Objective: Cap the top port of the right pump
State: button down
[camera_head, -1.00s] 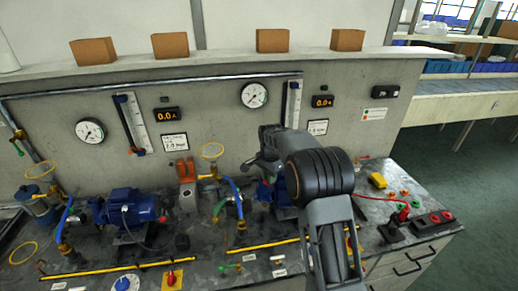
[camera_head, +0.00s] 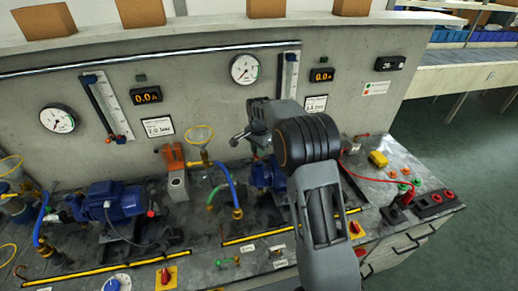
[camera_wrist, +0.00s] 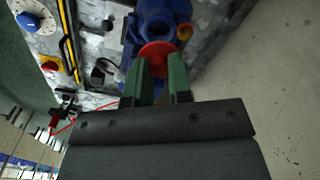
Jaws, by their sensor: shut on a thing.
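The right pump (camera_head: 262,174) is blue and stands on the bench, partly hidden behind my arm. In the wrist view, a blue pump body (camera_wrist: 154,14) with a round port (camera_wrist: 184,32) shows just beyond my fingertips. My gripper (camera_wrist: 163,72) has green fingers shut on a red round cap (camera_wrist: 156,53). The cap overlaps the blue body in the picture; I cannot tell whether it touches or sits on a port.
The left pump (camera_head: 112,202) stands farther left. A blue hose (camera_head: 229,182) and a brass fitting with a yellow ring (camera_head: 200,134) are left of the right pump. A red lead (camera_head: 366,178), a yellow block (camera_head: 378,159) and red and green pieces lie at the bench's right end.

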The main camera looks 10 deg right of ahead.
jog(key=shift+f+b, duration=1.05)
jog(key=shift+f, duration=0.85)
jog(key=shift+f, duration=0.45)
dwell(0.4)
jog(key=c, duration=1)
grip_release()
jog(key=shift+o, duration=0.2)
jog(key=shift+r, duration=0.1)
jog(key=shift+r+p, duration=1.9)
jog(key=shift+r, duration=1.05)
jog(key=shift+r, duration=0.1)
notch_tip(320, 180, up, 14)
jog(key=b, duration=0.2)
send_over(259, 164)
jog(key=shift+a+f, duration=0.1)
jog(key=shift+f, duration=0.1)
